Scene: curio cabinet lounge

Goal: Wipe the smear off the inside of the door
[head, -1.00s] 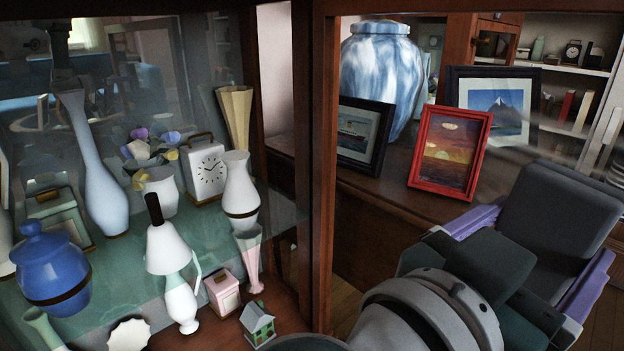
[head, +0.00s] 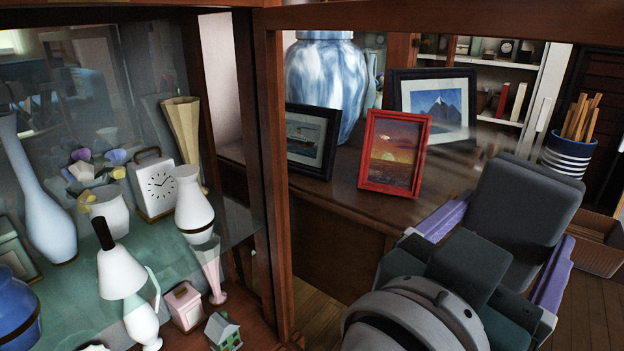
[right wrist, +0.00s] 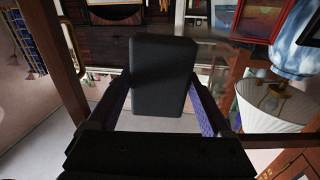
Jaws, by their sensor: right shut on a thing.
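The glass cabinet door stands open; its wooden frame (head: 282,200) runs up the middle of the head view, with its top rail (head: 450,17) along the top. A faint hazy streak (head: 462,151) shows on the glass in front of the pictures; its full extent is hard to see. My right gripper (head: 497,245) has purple fingers shut on a dark grey wiping pad (head: 528,205). The pad is on the near side of the glass; I cannot tell whether it touches. The right wrist view also shows the pad (right wrist: 160,75) between the fingers. My left gripper is not seen.
Cabinet shelves at left hold vases, a white clock (head: 154,185), a pink box (head: 185,307) and a small house (head: 223,331), close to the door frame. Beyond the glass are a red picture frame (head: 367,185), a big blue vase (head: 325,85) and a striped pot (head: 568,155).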

